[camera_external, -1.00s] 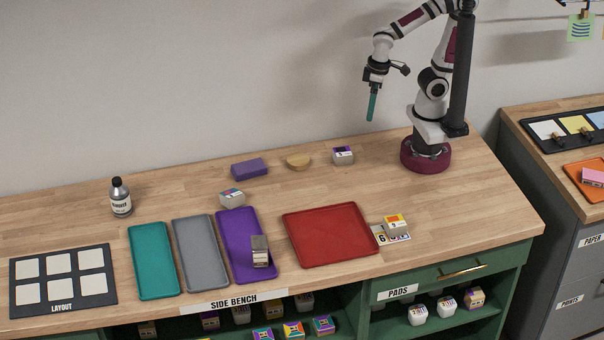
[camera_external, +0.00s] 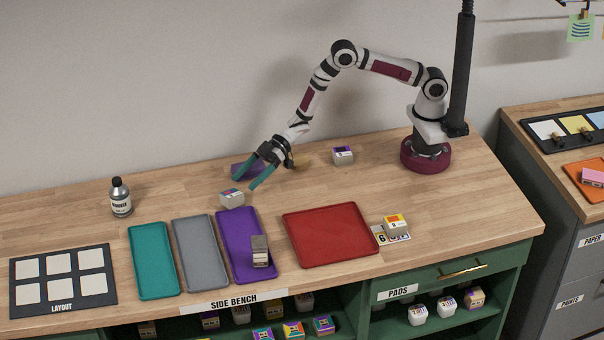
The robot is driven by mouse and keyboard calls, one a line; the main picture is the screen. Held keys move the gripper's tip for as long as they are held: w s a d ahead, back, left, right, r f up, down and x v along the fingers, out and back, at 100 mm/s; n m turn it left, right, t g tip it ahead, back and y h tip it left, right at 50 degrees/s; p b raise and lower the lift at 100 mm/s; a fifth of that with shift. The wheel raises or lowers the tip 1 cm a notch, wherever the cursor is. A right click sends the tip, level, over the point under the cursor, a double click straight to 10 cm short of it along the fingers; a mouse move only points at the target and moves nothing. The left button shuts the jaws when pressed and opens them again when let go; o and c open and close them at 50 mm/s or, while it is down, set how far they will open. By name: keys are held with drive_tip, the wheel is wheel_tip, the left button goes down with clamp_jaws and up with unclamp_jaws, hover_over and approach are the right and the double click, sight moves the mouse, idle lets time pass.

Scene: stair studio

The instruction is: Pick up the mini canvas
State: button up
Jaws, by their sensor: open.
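My gripper (camera_external: 245,185) has two teal fingers, spread open and empty, pointing down and left over the back middle of the bench. Its fingertips are just above and right of a small white block with a coloured top (camera_external: 232,200); I cannot tell the gap. A purple block (camera_external: 241,169) is behind the fingers and partly hidden by them. No object is clearly recognisable as the mini canvas at this size.
Teal (camera_external: 154,261), grey (camera_external: 201,254) and purple (camera_external: 232,222) trays lie in front, with a grey-brown block (camera_external: 260,251) on the purple one. A red tray (camera_external: 330,235) lies right of them. A bottle (camera_external: 120,197) stands at left; another small block (camera_external: 343,155) sits behind.

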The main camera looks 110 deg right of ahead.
drive_tip(key=x, duration=0.6)
drive_tip(key=shift+w+a+f, duration=0.2)
drive_tip(key=shift+w, duration=0.05)
drive_tip(key=c, duration=1.5)
drive_tip(key=r, duration=0.4)
drive_tip(key=shift+s+d+r, duration=0.1)
drive_tip(key=shift+d+r, duration=0.2)
drive_tip(key=s+d+r, duration=0.5)
drive_tip(key=d+r, duration=0.1)
drive_tip(key=d, duration=0.3)
drive_tip(key=m+h, duration=0.3)
drive_tip(key=h, duration=0.3)
hover_over(235, 193)
wheel_tip(235, 193, down, 3)
drive_tip(key=shift+f, duration=3.6)
drive_tip(key=shift+f, duration=0.45)
drive_tip(key=shift+f, duration=0.2)
